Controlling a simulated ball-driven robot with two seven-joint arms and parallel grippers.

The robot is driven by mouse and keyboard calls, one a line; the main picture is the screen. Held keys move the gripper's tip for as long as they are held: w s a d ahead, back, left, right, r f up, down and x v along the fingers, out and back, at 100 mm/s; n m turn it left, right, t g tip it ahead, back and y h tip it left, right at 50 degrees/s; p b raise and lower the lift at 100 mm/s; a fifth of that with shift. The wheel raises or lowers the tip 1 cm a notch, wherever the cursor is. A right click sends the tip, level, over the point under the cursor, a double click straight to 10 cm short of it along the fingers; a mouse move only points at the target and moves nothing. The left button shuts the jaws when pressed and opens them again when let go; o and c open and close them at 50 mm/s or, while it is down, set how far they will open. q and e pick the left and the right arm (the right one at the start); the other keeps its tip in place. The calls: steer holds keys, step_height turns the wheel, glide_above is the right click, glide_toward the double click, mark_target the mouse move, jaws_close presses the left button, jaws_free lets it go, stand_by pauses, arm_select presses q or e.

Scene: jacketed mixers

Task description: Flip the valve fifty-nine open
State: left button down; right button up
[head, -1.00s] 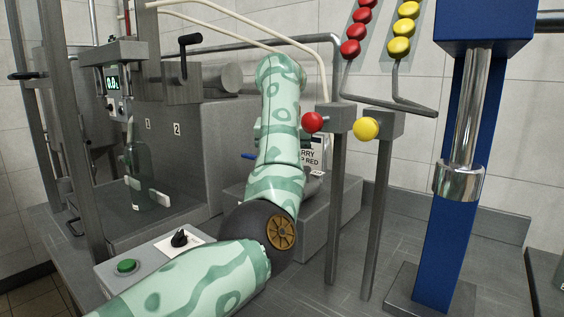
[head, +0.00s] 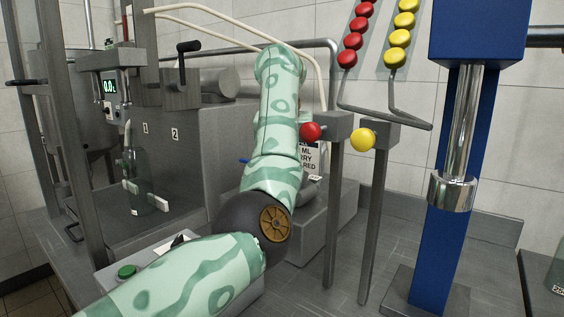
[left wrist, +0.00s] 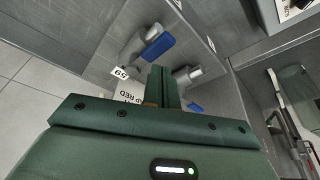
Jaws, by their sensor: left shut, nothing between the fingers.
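Valve fifty-nine has a blue handle (left wrist: 155,47) on a grey body in the left wrist view, with a white "59" tag (left wrist: 121,73) beside it, seen rotated. My left gripper (left wrist: 164,72) is shut and empty, its fingertips just below and right of that blue handle in the picture; I cannot tell if they touch. A second blue handle (left wrist: 195,107) shows to the right of the fingers. In the head view my left arm hides its own gripper, and a blue handle tip (head: 244,161) shows left of the arm. My right gripper is not in view.
A placard (head: 310,158) stands behind my forearm. A red knob (head: 310,132) and a yellow knob (head: 362,139) on posts stand close to its right. A glass bottle (head: 138,182) and a green button (head: 126,272) are left. A blue column (head: 440,250) stands right.

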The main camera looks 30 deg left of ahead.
arm_select(q)
steer(key=p+v, duration=0.1)
steer(key=v, duration=0.3)
steer(key=shift+s+r+p, duration=0.25)
steer(key=shift+r+p, duration=0.05)
steer(key=shift+a+f, duration=0.1)
steer(key=shift+a, duration=0.05)
steer(key=shift+f, duration=0.1)
